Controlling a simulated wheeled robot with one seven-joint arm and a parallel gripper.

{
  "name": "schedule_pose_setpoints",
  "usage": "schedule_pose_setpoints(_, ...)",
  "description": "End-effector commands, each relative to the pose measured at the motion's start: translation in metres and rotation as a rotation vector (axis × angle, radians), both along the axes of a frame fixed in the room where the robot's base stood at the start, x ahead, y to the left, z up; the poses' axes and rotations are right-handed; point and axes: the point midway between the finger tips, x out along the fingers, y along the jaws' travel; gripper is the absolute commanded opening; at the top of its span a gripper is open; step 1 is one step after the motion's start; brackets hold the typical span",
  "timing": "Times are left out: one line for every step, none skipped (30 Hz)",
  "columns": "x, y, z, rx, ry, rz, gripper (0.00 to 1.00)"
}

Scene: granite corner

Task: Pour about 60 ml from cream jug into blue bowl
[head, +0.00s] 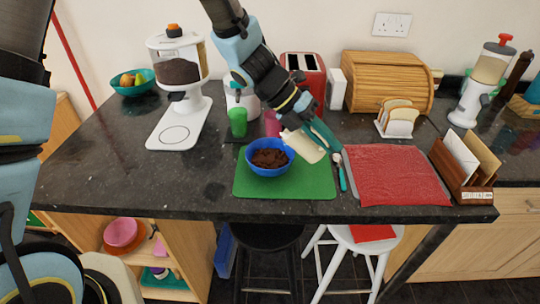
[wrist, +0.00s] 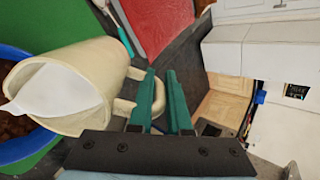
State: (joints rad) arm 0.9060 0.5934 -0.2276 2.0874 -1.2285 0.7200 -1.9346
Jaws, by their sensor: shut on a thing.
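The cream jug (head: 303,147) is held tilted, close to level, above the right side of the blue bowl (head: 253,168). My gripper (head: 322,138) is shut on the jug's handle, seen between the teal fingers in the wrist view (wrist: 160,82). The wrist view shows the jug (wrist: 105,65) with its mouth towards the bowl (wrist: 22,150) and white liquid inside reaching towards the spout. I cannot make out a falling stream. The bowl stands on a green mat (head: 290,190) and holds brown lumpy food; no white shows on it.
A teal-handled utensil (head: 342,178) lies right of the mat, beside a red cloth-like mat (head: 395,175). A green cup (head: 238,122) and a pink cup (head: 272,124) stand behind the bowl. A white dispenser (head: 180,125) stands at left. The counter's front left is clear.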

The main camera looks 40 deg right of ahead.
Motion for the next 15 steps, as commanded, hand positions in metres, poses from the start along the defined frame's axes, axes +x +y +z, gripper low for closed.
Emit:
schedule_pose_setpoints(0.0006,0.0,-0.0025,-0.006,0.006,0.001,0.0)
schedule_pose_setpoints(0.0007,0.0001,-0.0023,-0.009,0.01,0.001,0.0)
schedule_pose_setpoints(0.0009,0.0002,-0.0024,-0.013,0.014,0.0,0.0)
schedule_pose_setpoints(0.001,0.0004,-0.0025,-0.016,0.018,0.0,0.0)
schedule_pose_setpoints(0.0013,0.0004,-0.0028,-0.02,0.022,0.0,0.0)
schedule_pose_setpoints(0.0013,0.0007,-0.0031,-0.026,0.029,0.0,0.0)
schedule_pose_setpoints(0.0014,0.0008,-0.0033,-0.03,0.034,0.0,0.0)
schedule_pose_setpoints(0.0016,0.0009,-0.0035,-0.034,0.039,0.0,0.0)
schedule_pose_setpoints(0.0021,0.0011,-0.0037,-0.04,0.045,0.0,0.0)
schedule_pose_setpoints(0.0024,0.0013,-0.0037,-0.044,0.051,0.0,0.0)
schedule_pose_setpoints(0.0025,0.0014,-0.0035,-0.049,0.058,0.0,0.0)
schedule_pose_setpoints(0.0029,0.0015,-0.0036,-0.055,0.064,0.0,0.0)
schedule_pose_setpoints(0.003,0.0017,-0.0036,-0.06,0.07,0.0,0.0)
schedule_pose_setpoints(0.0031,0.0019,-0.0035,-0.065,0.076,0.0,0.0)
schedule_pose_setpoints(0.0032,0.0021,-0.0035,-0.072,0.084,-0.001,0.0)
